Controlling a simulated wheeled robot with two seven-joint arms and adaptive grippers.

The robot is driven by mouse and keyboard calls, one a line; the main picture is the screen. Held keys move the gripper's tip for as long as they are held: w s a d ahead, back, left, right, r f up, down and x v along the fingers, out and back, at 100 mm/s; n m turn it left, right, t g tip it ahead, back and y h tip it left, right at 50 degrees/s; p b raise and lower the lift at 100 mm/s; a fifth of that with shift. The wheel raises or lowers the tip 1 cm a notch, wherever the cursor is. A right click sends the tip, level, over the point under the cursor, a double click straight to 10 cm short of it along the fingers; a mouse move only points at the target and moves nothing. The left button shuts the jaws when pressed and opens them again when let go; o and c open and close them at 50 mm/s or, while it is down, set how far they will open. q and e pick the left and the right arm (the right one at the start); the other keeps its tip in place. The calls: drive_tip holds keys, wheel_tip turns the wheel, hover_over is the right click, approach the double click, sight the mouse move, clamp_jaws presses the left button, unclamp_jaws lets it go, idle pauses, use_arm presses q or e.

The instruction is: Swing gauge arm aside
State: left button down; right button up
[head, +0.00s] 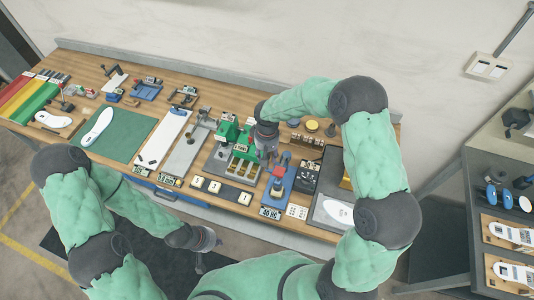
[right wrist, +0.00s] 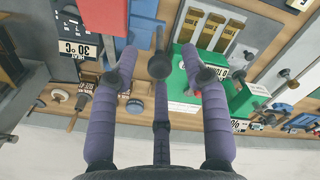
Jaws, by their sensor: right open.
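A green fixture (head: 228,132) stands at the middle of the bench, beside a panel with brass-coloured slots (head: 243,168). I cannot pick out the gauge arm for certain; my right gripper hides part of this spot. My right gripper (head: 266,146) is over the fixture's right side. In the right wrist view its purple fingers (right wrist: 160,68) are spread apart, with the green fixture (right wrist: 183,88) beyond them to the right. I cannot tell whether a finger touches it. My left gripper (head: 207,240) hangs in front of the bench, away from the fixture; its fingers are too small to read.
A blue press-like device (head: 279,186) stands just right of the fixture. A grey plate with a white insole (head: 338,211) lies farther right. White number cards (head: 222,190) line the front edge. A green mat (head: 122,143) lies left. A shelf rack (head: 490,170) stands at the right.

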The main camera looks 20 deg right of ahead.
clamp_jaws()
drive_tip(key=shift+w+a+f+m+b, duration=0.15)
drive_tip(key=shift+w+m+b, duration=0.35)
drive_tip(key=shift+b, duration=0.35)
drive_tip(key=w+d+m+b, duration=0.1)
drive_tip(key=w+m+b, duration=0.6)
drive_tip(key=m, duration=0.2)
drive_tip(key=shift+w, duration=0.4)
drive_tip(key=shift+d+m, duration=0.1)
drive_tip(key=shift+m, duration=0.2)
